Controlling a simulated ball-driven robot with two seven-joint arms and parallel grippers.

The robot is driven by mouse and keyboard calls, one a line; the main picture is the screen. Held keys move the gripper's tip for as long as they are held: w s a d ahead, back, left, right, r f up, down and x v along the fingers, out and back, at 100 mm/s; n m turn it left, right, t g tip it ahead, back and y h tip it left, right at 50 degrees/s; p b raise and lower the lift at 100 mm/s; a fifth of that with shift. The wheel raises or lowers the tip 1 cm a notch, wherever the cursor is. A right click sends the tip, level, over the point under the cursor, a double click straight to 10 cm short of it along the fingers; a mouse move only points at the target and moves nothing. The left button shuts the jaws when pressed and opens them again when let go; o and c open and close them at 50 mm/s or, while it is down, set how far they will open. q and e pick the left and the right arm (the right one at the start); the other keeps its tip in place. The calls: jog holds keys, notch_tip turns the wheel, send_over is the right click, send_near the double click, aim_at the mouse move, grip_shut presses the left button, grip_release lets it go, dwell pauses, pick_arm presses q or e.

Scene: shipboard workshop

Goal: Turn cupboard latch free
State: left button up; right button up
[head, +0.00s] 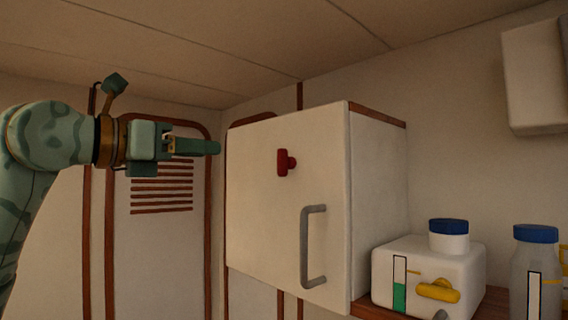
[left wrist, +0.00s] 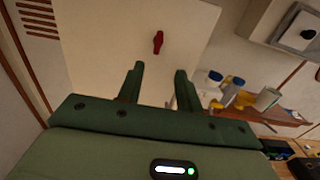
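The white cupboard (head: 255,210) hangs on the wall in the middle of the head view, its door closed. The red latch (head: 286,162) sits on the upper part of the door, its longer part roughly upright. A grey bar handle (head: 305,250) is below it. My left gripper (head: 218,147) points right, left of the latch and apart from it. In the left wrist view the two fingers of the left gripper (left wrist: 161,71) are spread with nothing between them. The red latch (left wrist: 158,42) shows just beyond the fingertips. My right gripper is in neither view.
A white container (head: 455,262) with a blue cap and yellow tap stands on a wooden shelf (head: 490,304) right of the cupboard, beside a clear blue-capped bottle (head: 535,275). A white box (head: 530,90) hangs upper right. The space before the door looks clear.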

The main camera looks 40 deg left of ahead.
aim_at(278, 155)
pick_arm(q)
jog(key=w, duration=0.5)
jog(key=w+d+p, duration=0.1)
jog(key=w, duration=1)
jog(key=shift+d, duration=0.15)
grip_shut()
